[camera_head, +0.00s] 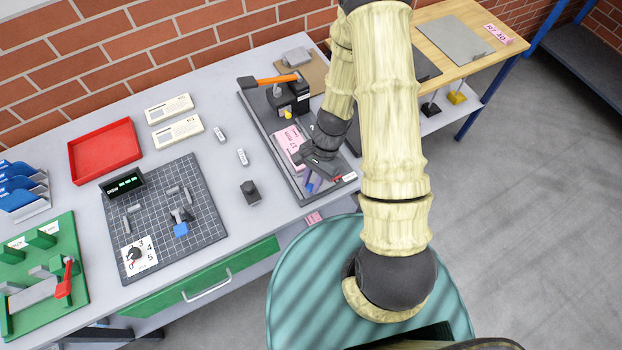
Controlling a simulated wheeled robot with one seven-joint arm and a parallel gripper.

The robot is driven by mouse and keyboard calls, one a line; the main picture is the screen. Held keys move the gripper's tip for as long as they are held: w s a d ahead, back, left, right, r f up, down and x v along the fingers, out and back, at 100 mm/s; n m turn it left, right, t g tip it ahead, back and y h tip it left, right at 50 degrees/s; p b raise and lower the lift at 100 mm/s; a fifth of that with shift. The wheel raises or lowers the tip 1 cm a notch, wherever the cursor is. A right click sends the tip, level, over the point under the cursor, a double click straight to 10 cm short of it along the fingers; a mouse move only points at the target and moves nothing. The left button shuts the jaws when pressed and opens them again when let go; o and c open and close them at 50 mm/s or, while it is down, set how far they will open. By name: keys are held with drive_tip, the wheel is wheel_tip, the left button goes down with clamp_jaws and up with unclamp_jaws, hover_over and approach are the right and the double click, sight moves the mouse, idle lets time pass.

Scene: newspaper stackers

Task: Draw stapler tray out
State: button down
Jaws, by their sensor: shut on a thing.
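A pink block (291,142) lies on the front part of that board.
To the left are a gridded mat (190,215) with small parts, a red tray (105,150) and a green board (40,270). A dark block (250,192) stands left of the stapler board. A closed green drawer (200,284) is below. A wooden table (460,60) stands right.

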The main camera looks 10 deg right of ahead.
drive_tip(key=c, duration=1.3)
unclamp_jaws()
drive_tip(key=shift+s+d, duration=0.1)
drive_tip(key=shift+s, duration=0.2)
drive_tip(key=shift+o, duration=0.2)
drive_tip(key=shift+w, duration=0.1)
drive_tip(key=shift+w+d+r, duration=0.15)
drive_tip(key=shift+w+r, duration=0.05)
drive_tip(key=shift+r, duration=0.3)
drive_tip(key=b+v, duration=0.1)
drive_tip(key=v, duration=1.5)
drive_tip(key=shift+r, duration=0.2)
drive_tip(key=shift+s+d, duration=0.1)
drive_tip(key=shift+d, duration=0.05)
